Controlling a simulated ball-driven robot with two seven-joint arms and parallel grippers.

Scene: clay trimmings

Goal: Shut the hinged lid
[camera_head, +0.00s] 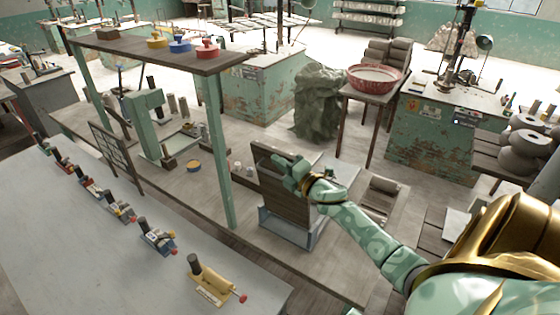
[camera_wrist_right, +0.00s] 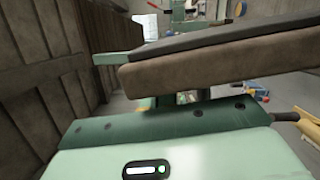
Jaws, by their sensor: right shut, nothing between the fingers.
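The hinged lid (camera_head: 280,202) is a brown slatted wooden panel in the middle of the head view. It stands raised and steep above a grey-blue box (camera_head: 288,232). My right gripper (camera_head: 279,161) is shut and empty, at the upper part of the lid on its right-hand side. I cannot tell whether it touches the panel. In the right wrist view a brown slatted wooden surface (camera_wrist_right: 40,70) fills the left side, close to the gripper; it looks like the lid. My left gripper is not in view.
A green post (camera_head: 217,160) holds up a brown shelf (camera_head: 120,50) left of the box. A red bowl (camera_head: 375,80) stands on a stool behind. A small brown slatted piece (camera_head: 383,195) lies to the right.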

